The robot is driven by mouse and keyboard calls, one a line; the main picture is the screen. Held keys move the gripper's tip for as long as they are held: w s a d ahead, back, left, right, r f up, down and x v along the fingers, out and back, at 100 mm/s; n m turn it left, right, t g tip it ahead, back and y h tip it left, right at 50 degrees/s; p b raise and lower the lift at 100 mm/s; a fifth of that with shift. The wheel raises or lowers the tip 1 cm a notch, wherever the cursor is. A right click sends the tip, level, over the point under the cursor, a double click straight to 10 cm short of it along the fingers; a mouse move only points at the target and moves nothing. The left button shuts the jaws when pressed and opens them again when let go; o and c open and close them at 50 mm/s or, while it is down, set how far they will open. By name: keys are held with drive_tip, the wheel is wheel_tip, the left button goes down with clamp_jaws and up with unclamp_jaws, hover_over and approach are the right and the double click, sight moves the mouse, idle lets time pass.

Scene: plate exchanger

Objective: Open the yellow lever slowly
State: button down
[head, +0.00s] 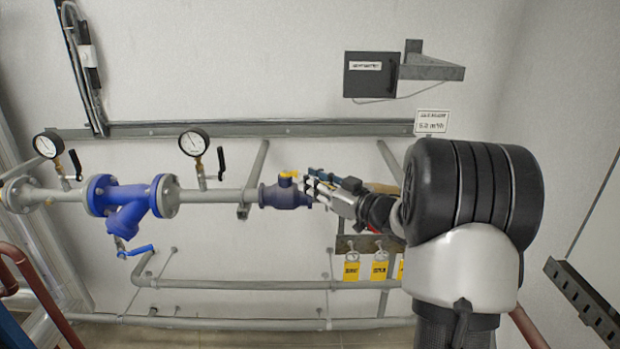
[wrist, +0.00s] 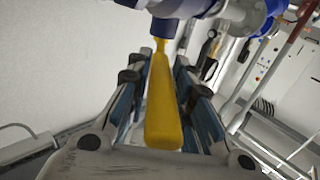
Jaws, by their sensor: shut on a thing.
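The yellow lever (wrist: 163,112) lies lengthwise between the two fingers of my gripper (wrist: 165,85) in the wrist view, its far end joined to the valve at the top. In the head view, the lever's yellow hub (head: 287,177) sits on top of the dark blue valve body (head: 282,196) on the grey pipe. My gripper (head: 312,190) is at the valve's right side, shut on the lever. The lever points right, roughly along the pipe. Most of it is hidden by the gripper in the head view.
Two pressure gauges (head: 194,143) with black handles and a blue strainer (head: 128,205) are on the pipe to the left. A lower pipe (head: 240,285) with a blue handle (head: 141,250) runs below. Yellow tags (head: 351,271) hang under my wrist. A dark box (head: 370,76) is on the wall above.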

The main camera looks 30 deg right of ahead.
drive_tip(key=shift+d+r, duration=0.15)
drive_tip(key=c, duration=1.4)
unclamp_jaws()
drive_tip(key=shift+w, duration=0.1)
drive_tip(key=v, duration=1.2)
drive_tip(key=shift+c, duration=0.4)
